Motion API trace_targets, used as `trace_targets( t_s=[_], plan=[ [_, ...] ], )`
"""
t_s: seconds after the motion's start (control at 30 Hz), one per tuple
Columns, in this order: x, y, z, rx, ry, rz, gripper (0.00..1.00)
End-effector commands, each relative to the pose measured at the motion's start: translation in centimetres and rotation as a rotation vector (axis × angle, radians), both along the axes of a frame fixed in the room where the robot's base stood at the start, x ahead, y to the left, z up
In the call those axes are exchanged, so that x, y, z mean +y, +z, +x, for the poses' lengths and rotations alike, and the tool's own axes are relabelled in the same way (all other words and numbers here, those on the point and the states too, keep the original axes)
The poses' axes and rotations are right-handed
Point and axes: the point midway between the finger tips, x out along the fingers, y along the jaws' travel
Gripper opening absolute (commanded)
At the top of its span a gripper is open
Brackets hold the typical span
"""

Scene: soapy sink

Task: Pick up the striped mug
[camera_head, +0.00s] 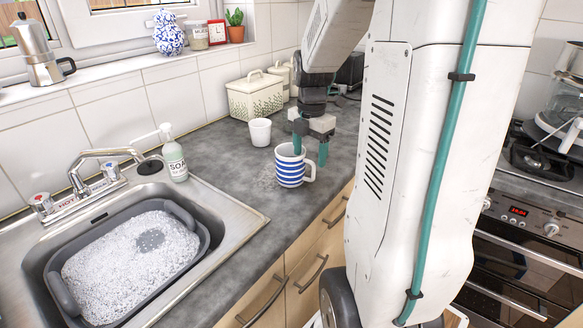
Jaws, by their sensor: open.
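The striped mug (289,167), white with blue bands, stands upright on the grey counter to the right of the sink. Its handle points right. My gripper (310,150) is open just above the mug at its right rear, fingers pointing down. One teal finger is at the mug's far rim and the other is above the handle side. I cannot tell whether either finger touches the mug.
A plain white cup (260,132) stands close behind the mug. A soap bottle (174,155) stands by the sink (240,212), which holds a grey foam-filled basin (203,240). A bread bin (255,97) and canisters line the wall. The counter (225,165) left of the mug is clear.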

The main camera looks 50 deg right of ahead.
Motion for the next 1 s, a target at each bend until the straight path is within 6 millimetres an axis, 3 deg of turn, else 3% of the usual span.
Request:
trace_targets(
  t_s=[0.4,0.7,0.93,1.0],
  plan=[
    [0.1,-5.6,-0.1,0.002,-0.001,0.002,0.65],
    [0.0,-6.0,0.0,0.000,-0.001,0.000,0.65],
    [0.0,-6.0,0.0,0.000,-0.001,0.000,0.01],
    [0.0,-6.0,0.0,0.000,-0.001,0.000,0.00]
  ],
)
